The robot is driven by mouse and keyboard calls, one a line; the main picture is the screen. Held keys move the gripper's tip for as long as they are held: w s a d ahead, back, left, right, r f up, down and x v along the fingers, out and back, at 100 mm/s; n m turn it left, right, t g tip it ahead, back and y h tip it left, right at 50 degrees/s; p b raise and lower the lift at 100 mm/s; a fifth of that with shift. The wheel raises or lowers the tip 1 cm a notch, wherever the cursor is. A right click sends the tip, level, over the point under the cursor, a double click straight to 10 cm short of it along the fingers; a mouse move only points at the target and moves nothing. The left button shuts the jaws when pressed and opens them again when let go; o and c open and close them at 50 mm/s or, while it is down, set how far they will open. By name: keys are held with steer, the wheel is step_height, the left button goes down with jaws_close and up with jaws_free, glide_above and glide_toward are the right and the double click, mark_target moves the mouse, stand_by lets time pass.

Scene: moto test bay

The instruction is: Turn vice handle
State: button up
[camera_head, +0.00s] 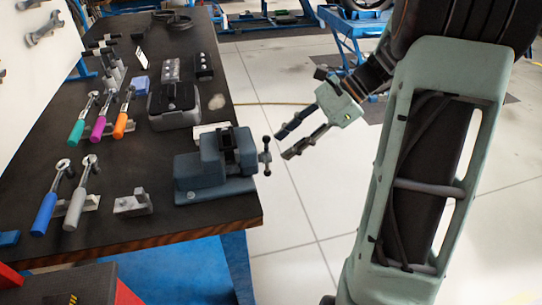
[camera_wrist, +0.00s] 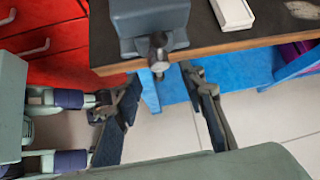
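The blue-grey bench vice (camera_head: 212,165) sits on the dark workbench at its right front corner. Its handle (camera_head: 266,156), a dark upright bar with knobbed ends, sticks out past the bench's right edge. My gripper (camera_head: 280,146) is just right of the handle, fingers open and pointing left toward it. In the wrist view the vice (camera_wrist: 148,18) is at the top, and the handle (camera_wrist: 158,53) shows nearly end-on. I cannot tell whether either finger touches the handle.
The workbench (camera_head: 150,222) holds several ratchets with coloured grips (camera_head: 76,132), metal blocks and a grey machine vice-like box (camera_head: 174,104). A red cabinet (camera_wrist: 55,45) stands at the left in the wrist view.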

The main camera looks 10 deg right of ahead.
mark_target(270, 156)
steer(key=x, duration=0.6)
steer(key=shift+a+f, duration=0.15)
steer(key=shift+f, duration=0.05)
steer(key=shift+b, duration=0.3)
jaws_close()
